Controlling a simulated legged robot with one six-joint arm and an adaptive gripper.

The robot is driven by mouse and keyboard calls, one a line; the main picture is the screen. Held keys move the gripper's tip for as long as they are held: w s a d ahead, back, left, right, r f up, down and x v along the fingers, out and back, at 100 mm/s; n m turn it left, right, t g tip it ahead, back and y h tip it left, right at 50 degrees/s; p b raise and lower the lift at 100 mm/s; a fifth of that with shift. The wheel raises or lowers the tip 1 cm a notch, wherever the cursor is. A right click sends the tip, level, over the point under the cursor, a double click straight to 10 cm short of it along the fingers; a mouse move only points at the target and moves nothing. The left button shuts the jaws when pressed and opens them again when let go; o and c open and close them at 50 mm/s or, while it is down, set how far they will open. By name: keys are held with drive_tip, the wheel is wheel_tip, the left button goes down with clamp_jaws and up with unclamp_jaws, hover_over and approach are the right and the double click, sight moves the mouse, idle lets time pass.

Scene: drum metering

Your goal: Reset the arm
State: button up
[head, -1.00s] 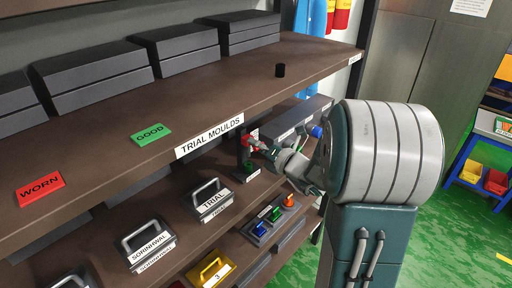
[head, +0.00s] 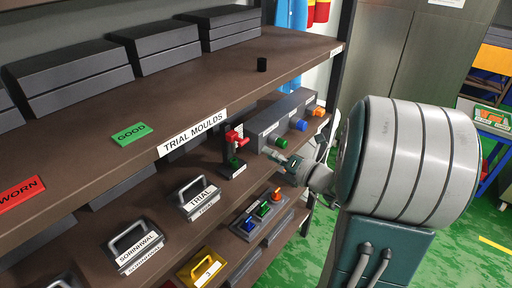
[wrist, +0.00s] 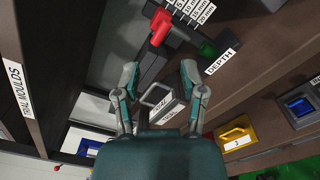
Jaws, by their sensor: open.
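My gripper (wrist: 159,80) is open and empty in the wrist view, its two teal and grey fingers spread apart. In the head view my gripper (head: 290,161) is small and partly hidden by my own arm, in front of the lower shelf near the depth gauge. The gauge has a red clamp or handle (head: 234,136) and a green knob (head: 236,162). In the wrist view the red part (wrist: 160,27) and green knob (wrist: 208,49) lie beyond the fingertips, by a DEPTH label (wrist: 221,62). Contact between gripper and gauge is not visible.
A grey block with coloured knobs (head: 283,118) stands right of the gauge. Green floor (head: 488,222) lies open at right.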

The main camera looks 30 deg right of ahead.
drive_tip(key=shift+v, duration=0.8)
drive_tip(key=s+a+n+g+y, duration=0.25)
drive_tip(key=a+n+g, duration=0.35)
drive_tip(key=a+n, duration=0.4)
drive_tip(key=s+a+n+g+y, duration=0.1)
drive_tip(key=s+a+n+g, duration=0.35)
drive_tip(key=a+n, duration=0.5)
drive_tip(key=s+r+n+h, duration=0.1)
drive_tip(key=s+n+h, duration=0.3)
drive_tip(key=n, duration=0.8)
drive_tip(key=s+d+r+n+h, duration=0.1)
drive_tip(key=s+n+h, duration=0.2)
drive_tip(key=n, duration=0.8)
drive_tip(key=g+h, duration=0.1)
drive_tip(key=h, duration=0.1)
drive_tip(key=shift+s+r+n+h, duration=0.15)
drive_tip(key=shift+s+n+h, duration=0.2)
drive_tip(key=shift+s, duration=0.05)
